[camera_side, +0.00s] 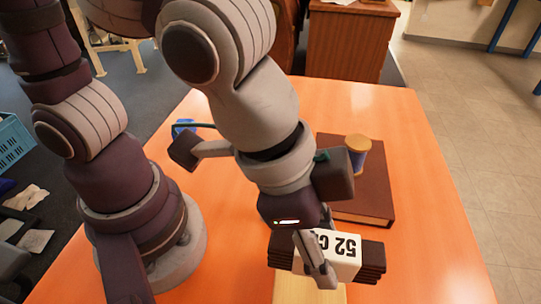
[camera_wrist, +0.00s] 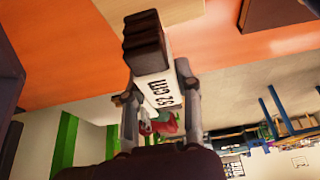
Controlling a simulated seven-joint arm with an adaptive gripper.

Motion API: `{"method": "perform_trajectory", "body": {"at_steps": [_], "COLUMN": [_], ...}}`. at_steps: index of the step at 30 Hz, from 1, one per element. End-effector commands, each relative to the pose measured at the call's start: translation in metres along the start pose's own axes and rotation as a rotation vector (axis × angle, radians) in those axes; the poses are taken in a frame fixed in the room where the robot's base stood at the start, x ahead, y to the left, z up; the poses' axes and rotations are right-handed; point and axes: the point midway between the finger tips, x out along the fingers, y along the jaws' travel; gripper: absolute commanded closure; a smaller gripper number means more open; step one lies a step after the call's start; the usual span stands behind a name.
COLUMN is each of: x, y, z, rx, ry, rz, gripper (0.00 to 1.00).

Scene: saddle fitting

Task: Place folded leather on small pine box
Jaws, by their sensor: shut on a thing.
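The folded leather (camera_side: 372,260) is a dark brown layered stack with a white band marked "52 cm". My gripper (camera_side: 316,262) is shut on it at the band, near the front of the orange table. In the wrist view the leather (camera_wrist: 146,36) sits between the two fingers of my gripper (camera_wrist: 160,88). The small pine box (camera_side: 300,290) is pale wood at the bottom edge of the side view, directly below the leather in the picture. The leather and my gripper hide part of it. I cannot tell whether the leather touches it.
A flat dark brown book-like block (camera_side: 375,195) lies behind the leather, with a yellow-and-blue jar (camera_side: 358,150) at it. A small blue object (camera_side: 183,127) is at the table's far left. The orange table (camera_side: 430,230) is clear on the right.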

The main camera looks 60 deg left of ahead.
Motion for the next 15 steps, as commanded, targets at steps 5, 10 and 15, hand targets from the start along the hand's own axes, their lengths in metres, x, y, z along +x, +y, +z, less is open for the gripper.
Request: {"method": "perform_trajectory", "body": {"at_steps": [5,10,15], "x": [0.027,0.057,0.079], "y": [0.000,-0.001,-0.001], "z": [0.012,0.025,0.033], "rx": [0.000,0.001,-0.001], "ry": [-0.007,-0.008,-0.002], "rz": [-0.001,-0.002,-0.001], "gripper": [1.00,1.00,1.00]}}
